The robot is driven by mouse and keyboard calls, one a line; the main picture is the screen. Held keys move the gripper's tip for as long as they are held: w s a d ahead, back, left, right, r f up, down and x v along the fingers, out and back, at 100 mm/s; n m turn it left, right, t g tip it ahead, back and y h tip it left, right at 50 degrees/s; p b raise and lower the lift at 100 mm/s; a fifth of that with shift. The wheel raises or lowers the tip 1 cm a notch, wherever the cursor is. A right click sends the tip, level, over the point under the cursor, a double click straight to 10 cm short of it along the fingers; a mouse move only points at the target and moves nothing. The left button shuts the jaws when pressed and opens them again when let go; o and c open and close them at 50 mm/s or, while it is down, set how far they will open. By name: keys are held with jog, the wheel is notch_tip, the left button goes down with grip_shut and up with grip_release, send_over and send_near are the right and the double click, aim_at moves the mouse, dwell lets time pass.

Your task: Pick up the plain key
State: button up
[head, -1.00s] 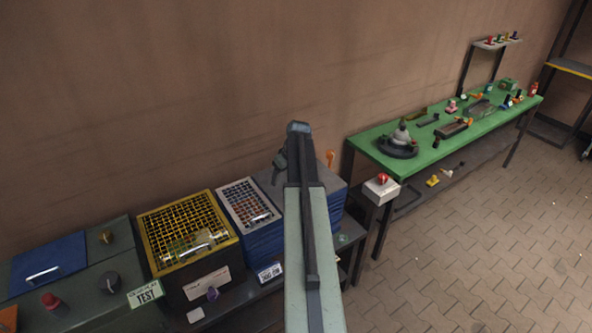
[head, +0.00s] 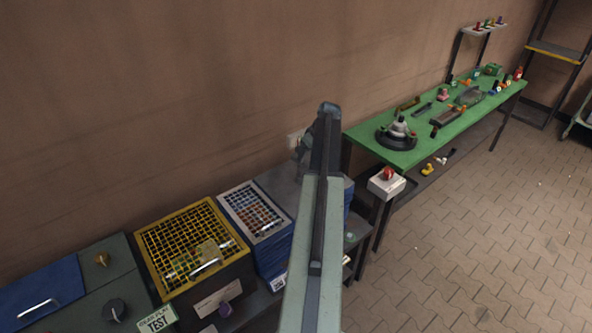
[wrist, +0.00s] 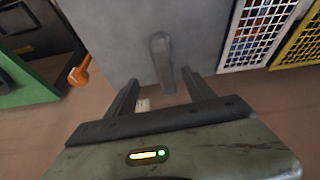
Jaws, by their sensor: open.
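A plain grey key-like piece (wrist: 161,50) with a rounded end shows against the grey top of a cabinet (wrist: 105,35) in the wrist view. It lies just ahead of my gripper (wrist: 160,78), roughly in line with the gap between the fingers. The fingers are open with nothing between them; I cannot tell whether they touch the piece. An orange key-like piece (wrist: 80,72) is left of the fingers. In the head view my gripper (head: 303,148) is above the cabinet's grey top (head: 275,186), and my arm hides both pieces.
A white grille (head: 255,212) and a yellow grille (head: 190,245) stand left of the grey cabinet top. A green bench (head: 440,125) with several parts is at the right, with a red-button box (head: 386,183) near its end. The wall is close behind.

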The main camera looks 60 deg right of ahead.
aim_at(305, 160)
jog(key=b+x, duration=0.2)
jog(key=shift+w+f, duration=0.2)
jog(key=shift+f, duration=0.15)
jog(key=shift+w, duration=0.15)
jog(key=shift+a+f+b, duration=0.1)
jog(key=shift+f+b, duration=0.3)
jog(key=shift+b, duration=0.05)
jog(key=b+x, duration=0.4)
jog(key=shift+a+f, duration=0.25)
jog(key=shift+f, duration=0.05)
jog(key=shift+r, duration=0.2)
grip_shut()
